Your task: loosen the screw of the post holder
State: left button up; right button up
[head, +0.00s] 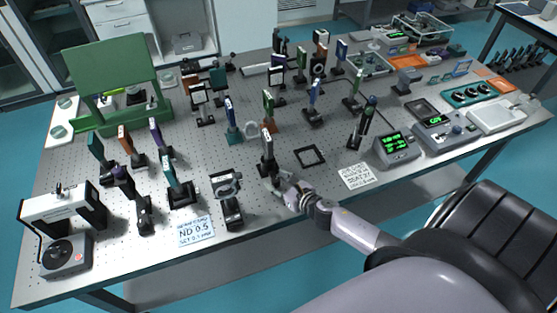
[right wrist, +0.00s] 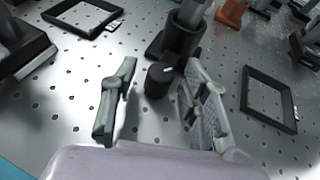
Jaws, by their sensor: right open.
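The black post holder (right wrist: 183,36) stands upright on the perforated table top in the right wrist view, its base plate on the table. Its dark screw knob (right wrist: 158,80) sticks out toward my camera, with a small pale mark by its top. My right gripper (right wrist: 161,72) is open, one finger on each side of the knob; a gap shows on both sides. In the head view my right gripper (head: 273,180) is low at the foot of the post holder (head: 267,168), which carries a mounted optic. The knob is too small to make out there. My left gripper is not in view.
A flat black square frame (head: 310,156) lies right of the post holder. A second card (head: 357,177) and a meter with green digits (head: 397,146) are to the right.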

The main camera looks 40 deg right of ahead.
grip_shut()
dwell(0.5)
jog(key=shift+a+m+h, duration=0.2)
jog(key=shift+m+h, duration=0.5)
jog(key=shift+h, duration=0.2)
jog(key=shift+a+m+g+h, duration=0.1)
jog(key=shift+m+g+h, duration=0.3)
jog(key=shift+m+h, duration=1.4)
grip_release()
